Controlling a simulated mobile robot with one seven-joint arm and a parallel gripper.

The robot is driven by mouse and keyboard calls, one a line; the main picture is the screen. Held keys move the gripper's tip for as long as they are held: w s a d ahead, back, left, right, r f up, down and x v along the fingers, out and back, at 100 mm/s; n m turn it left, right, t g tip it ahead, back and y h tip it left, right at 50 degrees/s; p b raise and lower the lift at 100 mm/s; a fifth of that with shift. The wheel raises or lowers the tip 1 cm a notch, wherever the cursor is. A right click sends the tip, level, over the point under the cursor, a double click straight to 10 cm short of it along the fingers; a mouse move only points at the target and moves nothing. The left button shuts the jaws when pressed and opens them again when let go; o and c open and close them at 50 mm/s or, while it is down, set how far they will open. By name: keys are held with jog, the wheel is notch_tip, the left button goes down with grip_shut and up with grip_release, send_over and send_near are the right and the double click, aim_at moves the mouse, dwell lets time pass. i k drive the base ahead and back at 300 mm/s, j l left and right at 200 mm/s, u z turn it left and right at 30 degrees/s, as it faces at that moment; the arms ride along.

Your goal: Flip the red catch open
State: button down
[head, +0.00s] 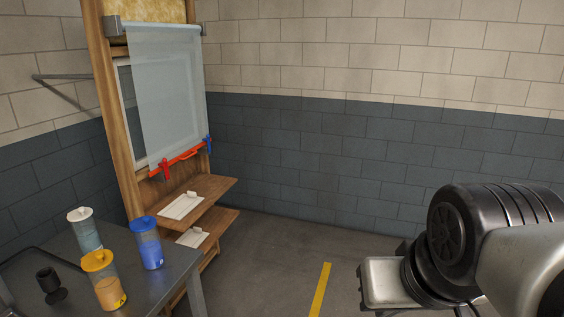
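A small red catch (165,167) sits at the lower left corner of a translucent sheet (170,90) on a wooden frame, at the left in the head view. It stands at the left end of a red-orange bar (188,154) along the sheet's bottom edge. A blue catch (208,144) is at the bar's right end. The red catch is too small to tell whether it is open or shut. Part of my arm shows at the lower right, far from the frame. My gripper's fingers are not in view.
A grey table at the lower left holds a white-lidded jar (84,230), a blue jar (147,243), an orange jar (103,278) and a black object (50,285). Wooden shelves (218,186) jut out below the sheet. The floor (270,260) between frame and arm is clear.

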aim_at(164, 164)
jog(key=i+j+z, duration=0.1)
jog(key=i, duration=1.5)
jog(key=i+u, duration=0.45)
jog(key=i, duration=0.25)
jog(key=i+l+u, duration=0.15)
jog(key=i+u, duration=0.3)
jog(key=i, duration=0.2)
jog(key=i+u, duration=0.3)
jog(key=i, duration=0.3)
